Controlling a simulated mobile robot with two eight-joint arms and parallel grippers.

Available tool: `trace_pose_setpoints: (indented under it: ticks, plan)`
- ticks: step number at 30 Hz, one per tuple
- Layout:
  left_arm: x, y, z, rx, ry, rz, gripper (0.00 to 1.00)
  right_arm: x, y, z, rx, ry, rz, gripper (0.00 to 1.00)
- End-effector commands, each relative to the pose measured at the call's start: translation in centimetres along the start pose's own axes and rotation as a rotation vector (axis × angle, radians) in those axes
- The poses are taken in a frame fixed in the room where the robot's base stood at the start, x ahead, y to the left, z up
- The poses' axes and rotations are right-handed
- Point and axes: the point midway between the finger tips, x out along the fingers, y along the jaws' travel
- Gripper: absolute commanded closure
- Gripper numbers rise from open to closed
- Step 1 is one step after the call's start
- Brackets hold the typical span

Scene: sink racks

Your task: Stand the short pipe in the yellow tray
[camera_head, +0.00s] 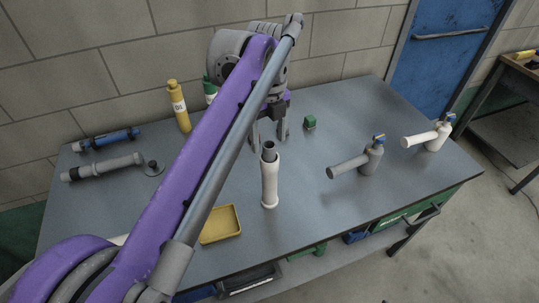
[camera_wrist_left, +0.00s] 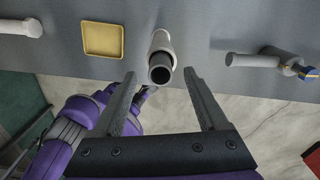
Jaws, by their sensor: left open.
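A white pipe (camera_head: 270,182) with a grey upper end stands upright on the bench, apart from and right of the yellow tray (camera_head: 236,233). It looks like the short pipe. In the left wrist view its open end (camera_wrist_left: 160,72) faces the camera, between and just beyond the fingertips. My left gripper (camera_head: 268,138) is open and empty, its fingers pointing down near the pipe's upper end. The tray also shows in the left wrist view (camera_wrist_left: 102,55) and looks empty. My left arm crosses in front of the bench, close to the tray's left side.
A grey pipe (camera_head: 108,165) and a blue-grey one (camera_head: 108,139) lie at the left. A yellow bottle (camera_head: 178,108) stands at the back. A small green block (camera_head: 310,123) and two valve-ended pieces, grey (camera_head: 350,165) and white (camera_head: 422,139), are to the right.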

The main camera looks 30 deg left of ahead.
Motion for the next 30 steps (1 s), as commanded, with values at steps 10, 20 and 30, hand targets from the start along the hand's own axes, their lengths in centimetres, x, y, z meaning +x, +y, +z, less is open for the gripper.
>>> trace_pose_setpoints:
  ticks: [10, 20, 30]
  plan:
    - [2.9, -0.1, 0.0, -0.001, -0.001, -0.001, 0.24, 0.2, 0.0, 0.2, 0.0, -0.002, 0.0, 0.11]
    - [2.8, -0.1, 0.1, -0.001, 0.0, -0.001, 0.6, 0.2, 0.0, 0.2, 0.0, -0.001, 0.0, 0.11]
    - [2.8, -0.1, 0.1, -0.001, 0.0, -0.001, 1.0, 0.2, 0.0, 0.2, 0.0, -0.001, 0.0, 0.11]
